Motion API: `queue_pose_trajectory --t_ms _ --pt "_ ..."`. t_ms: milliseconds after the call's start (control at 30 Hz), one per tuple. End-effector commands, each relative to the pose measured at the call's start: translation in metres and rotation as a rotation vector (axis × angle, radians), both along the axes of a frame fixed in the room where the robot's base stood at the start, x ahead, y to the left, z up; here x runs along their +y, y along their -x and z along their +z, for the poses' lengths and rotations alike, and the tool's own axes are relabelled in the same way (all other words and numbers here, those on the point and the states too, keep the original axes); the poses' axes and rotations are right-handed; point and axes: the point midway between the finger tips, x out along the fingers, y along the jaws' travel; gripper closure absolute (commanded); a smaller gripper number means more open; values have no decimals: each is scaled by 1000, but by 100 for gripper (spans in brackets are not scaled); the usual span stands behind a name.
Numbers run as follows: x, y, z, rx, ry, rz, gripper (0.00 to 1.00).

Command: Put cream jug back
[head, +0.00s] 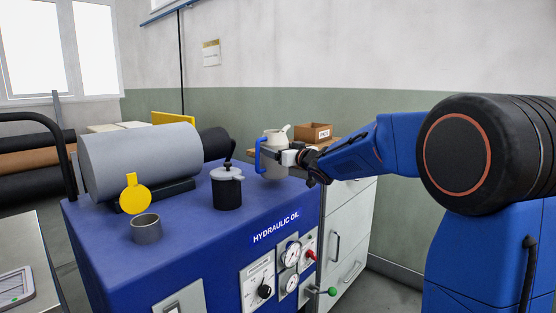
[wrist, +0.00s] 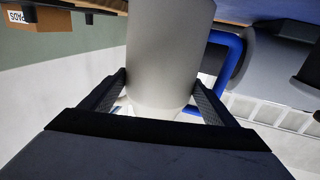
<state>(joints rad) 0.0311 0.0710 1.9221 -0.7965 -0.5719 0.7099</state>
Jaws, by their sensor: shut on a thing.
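The cream jug (head: 273,160) is pale, with a blue handle on its left side and a spout-like part at its top. It is upright over the back right part of the blue hydraulic oil cabinet (head: 190,215). My gripper (head: 290,157) is shut on the jug from the right, on the side away from the handle. In the wrist view the jug (wrist: 165,50) fills the middle between the two fingers, and its blue handle (wrist: 232,60) shows at the right. I cannot tell whether its base touches the cabinet top.
A dark pot with a grey lid (head: 227,187), a grey cup (head: 146,229), a yellow disc (head: 135,197) and a large grey cylinder (head: 140,160) are on the cabinet. A cardboard box (head: 313,132) is behind, above white drawers (head: 345,235). The cabinet's front right top is clear.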

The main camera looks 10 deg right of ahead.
Motion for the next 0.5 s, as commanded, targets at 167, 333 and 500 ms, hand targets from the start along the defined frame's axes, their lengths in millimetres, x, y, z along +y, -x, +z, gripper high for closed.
queue_pose_trajectory --t_ms 167,333,500 --pt "0 0 -19 2 -2 0 77" --pt "0 0 -34 1 -1 0 77" --pt "0 0 -34 -1 0 0 77"
